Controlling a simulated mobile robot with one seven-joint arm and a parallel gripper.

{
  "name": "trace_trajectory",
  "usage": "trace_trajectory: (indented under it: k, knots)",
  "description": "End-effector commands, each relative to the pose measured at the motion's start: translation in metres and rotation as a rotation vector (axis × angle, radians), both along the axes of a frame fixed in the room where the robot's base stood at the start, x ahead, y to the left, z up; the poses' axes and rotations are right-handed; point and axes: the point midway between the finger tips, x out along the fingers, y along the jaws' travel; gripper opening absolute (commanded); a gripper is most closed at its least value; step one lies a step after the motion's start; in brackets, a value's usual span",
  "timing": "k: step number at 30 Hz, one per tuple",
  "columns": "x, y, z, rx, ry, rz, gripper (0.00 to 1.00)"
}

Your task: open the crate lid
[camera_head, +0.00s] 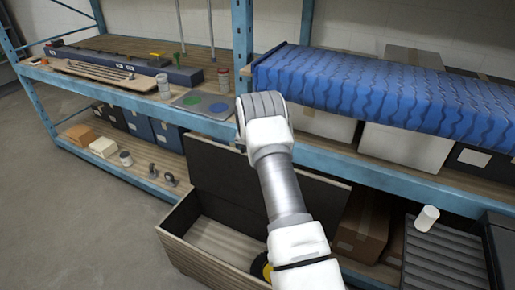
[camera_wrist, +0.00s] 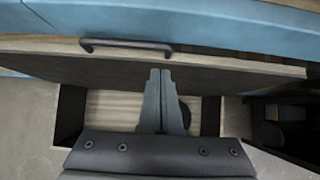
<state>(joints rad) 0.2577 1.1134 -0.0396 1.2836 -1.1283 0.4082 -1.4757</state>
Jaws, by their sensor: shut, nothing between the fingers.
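The wooden crate (camera_head: 203,262) sits at the lower middle of the head view, its top uncovered. Its lid (camera_head: 222,172) stands raised at the back edge, dark inner face showing. In the wrist view the lid (camera_wrist: 235,68) spans the picture, with a dark bar handle (camera_wrist: 125,45) along its upper edge. The crate's pale floor (camera_wrist: 108,105) shows below it. My gripper (camera_wrist: 160,72) is shut and empty, its fingertips in front of the lid and below the handle in the picture. Whether they touch the lid I cannot tell. In the head view my arm hides the gripper and part of the lid.
A black and yellow round thing (camera_head: 261,267) lies inside the crate, partly hidden. A blue shelf beam (camera_head: 385,178) runs close above and behind the lid. Cardboard boxes (camera_head: 362,225) and a grey ribbed tray (camera_head: 440,262) stand to the right. Open floor (camera_head: 80,225) lies left.

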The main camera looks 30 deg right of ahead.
Motion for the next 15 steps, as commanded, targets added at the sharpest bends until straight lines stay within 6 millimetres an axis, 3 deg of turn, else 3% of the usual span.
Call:
trace_trajectory:
  k: [15]
  knots:
    - [-0.032, 0.043, 0.066, 0.001, -0.001, -0.002, 0.00]
